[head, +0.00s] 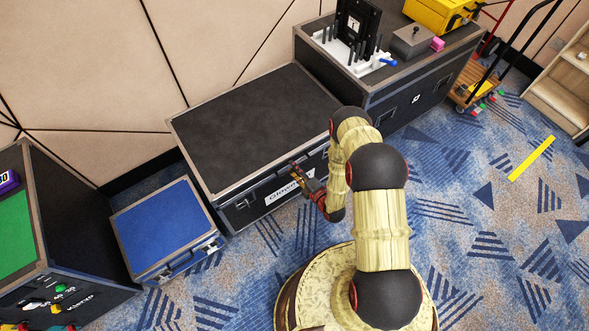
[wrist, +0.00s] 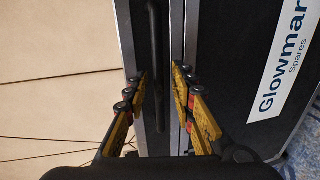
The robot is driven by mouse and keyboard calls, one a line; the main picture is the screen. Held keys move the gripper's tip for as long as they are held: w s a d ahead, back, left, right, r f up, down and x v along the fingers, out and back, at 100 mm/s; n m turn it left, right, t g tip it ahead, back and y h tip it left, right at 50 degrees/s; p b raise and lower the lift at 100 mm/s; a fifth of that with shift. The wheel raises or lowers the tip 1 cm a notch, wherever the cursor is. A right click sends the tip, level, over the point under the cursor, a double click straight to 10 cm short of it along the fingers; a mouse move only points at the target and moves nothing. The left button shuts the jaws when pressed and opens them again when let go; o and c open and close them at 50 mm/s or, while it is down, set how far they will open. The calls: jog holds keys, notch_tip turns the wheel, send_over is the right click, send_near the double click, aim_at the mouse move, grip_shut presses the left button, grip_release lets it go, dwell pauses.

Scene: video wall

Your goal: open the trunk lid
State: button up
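The trunk (head: 260,130) is a low black case with metal edges, standing against the wall in the head view. Its lid is down. A white label reading "Glowmar… Spares" (wrist: 285,60) is on its front. My gripper (head: 303,180) is at the front edge of the lid, near the middle. In the wrist view my gripper (wrist: 158,76) is open, with its fingers apart. A dark handle bar (wrist: 155,35) on the lid's front band runs between the fingers. I cannot tell whether the fingers touch it.
A blue-topped case (head: 165,228) stands left of the trunk, and a black case with a green top (head: 15,232) beyond it. A taller black case (head: 415,105) carrying tools and a yellow box (head: 440,14) stands on the right. Carpet is free at the front right.

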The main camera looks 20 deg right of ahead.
jog(key=shift+c, duration=1.4)
jog(key=c, duration=0.4)
